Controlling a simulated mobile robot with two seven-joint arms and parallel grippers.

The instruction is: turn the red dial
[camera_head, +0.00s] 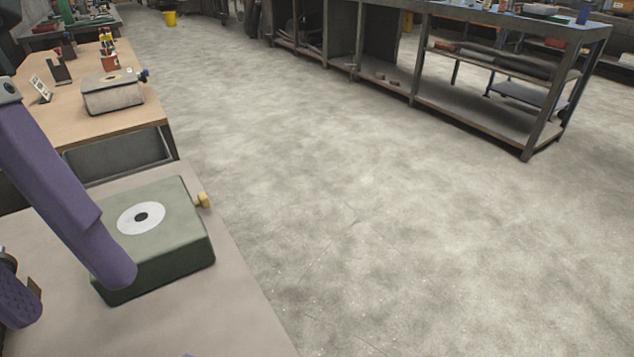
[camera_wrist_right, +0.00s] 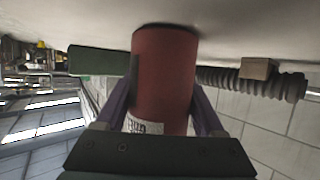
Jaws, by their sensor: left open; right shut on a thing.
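In the head view I cannot see the dial or the right gripper. A purple arm link (camera_head: 60,190) of mine crosses the left side there. My left gripper (camera_head: 33,290) seems to be the ribbed purple part with a tan tip at the left edge. It is open, apart from the green box, with little of it in view.
A green box (camera_head: 170,250) with a white disc and a yellow side knob stands on the near table (camera_head: 240,320). It seems to show beside the dial in the wrist view (camera_wrist_right: 98,61). A wooden bench with a grey case (camera_head: 112,97) is behind. The floor to the right is clear.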

